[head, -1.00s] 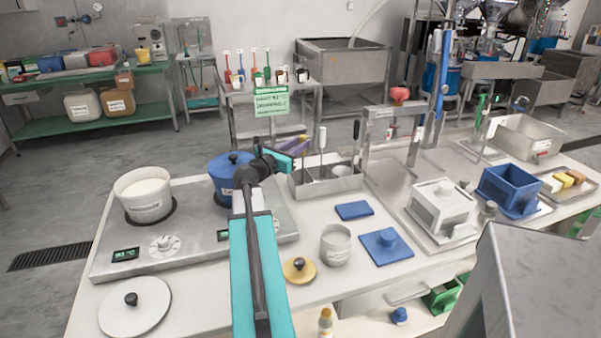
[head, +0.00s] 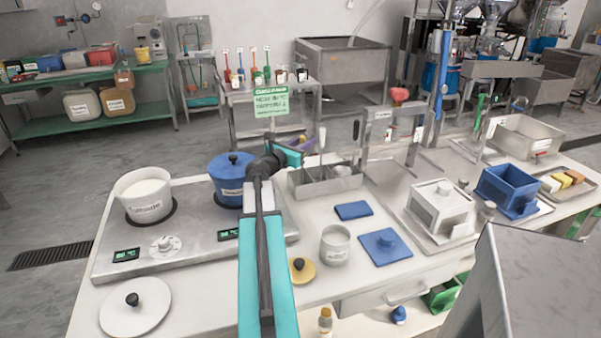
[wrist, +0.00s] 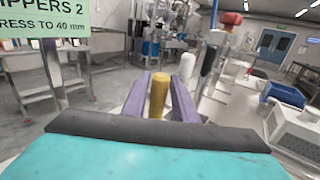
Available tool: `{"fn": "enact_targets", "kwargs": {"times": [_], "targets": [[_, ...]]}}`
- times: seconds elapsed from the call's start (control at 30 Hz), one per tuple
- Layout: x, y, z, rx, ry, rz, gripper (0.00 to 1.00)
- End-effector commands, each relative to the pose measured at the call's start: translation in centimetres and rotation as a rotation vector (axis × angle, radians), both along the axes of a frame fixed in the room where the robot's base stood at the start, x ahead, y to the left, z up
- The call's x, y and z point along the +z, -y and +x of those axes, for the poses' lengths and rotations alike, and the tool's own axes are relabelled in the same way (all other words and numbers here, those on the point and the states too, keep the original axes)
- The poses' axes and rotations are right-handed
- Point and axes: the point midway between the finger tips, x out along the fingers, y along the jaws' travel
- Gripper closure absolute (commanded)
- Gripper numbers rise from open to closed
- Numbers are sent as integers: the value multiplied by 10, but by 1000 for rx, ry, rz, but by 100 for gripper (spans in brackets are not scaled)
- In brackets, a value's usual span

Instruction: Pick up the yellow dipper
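The yellow dipper shows as an upright yellow handle (wrist: 158,97) in the wrist view; its lower part is hidden by my gripper. My gripper (wrist: 162,88) has two purple fingers, one on each side of the handle. The fingers look apart, with the handle between them; firm contact cannot be made out. In the head view my gripper (head: 304,143) is over the left end of the steel divided holder (head: 331,186) and hides the yellow dipper. A white-handled dipper (wrist: 187,68) stands just beyond; its handle also shows in the head view (head: 322,139).
A blue lidded pot (head: 228,178) stands on the hot plate, left of my gripper. A white pot (head: 143,194) is further left. A blue block (head: 353,210), a grey cup (head: 335,244) and a steel frame (head: 368,146) are near the holder.

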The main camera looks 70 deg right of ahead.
Motion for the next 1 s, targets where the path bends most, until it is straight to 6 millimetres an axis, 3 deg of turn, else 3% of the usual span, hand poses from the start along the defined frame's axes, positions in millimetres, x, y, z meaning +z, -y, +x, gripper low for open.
{"fn": "enact_targets", "kwargs": {"times": [0.23, 0.83, 1.0], "targets": [[1, 19, -5, -1, 0, -1, 74], [0, 19, -5, 1, 0, 0, 74], [0, 19, -4, 1, 0, 0, 100]]}}
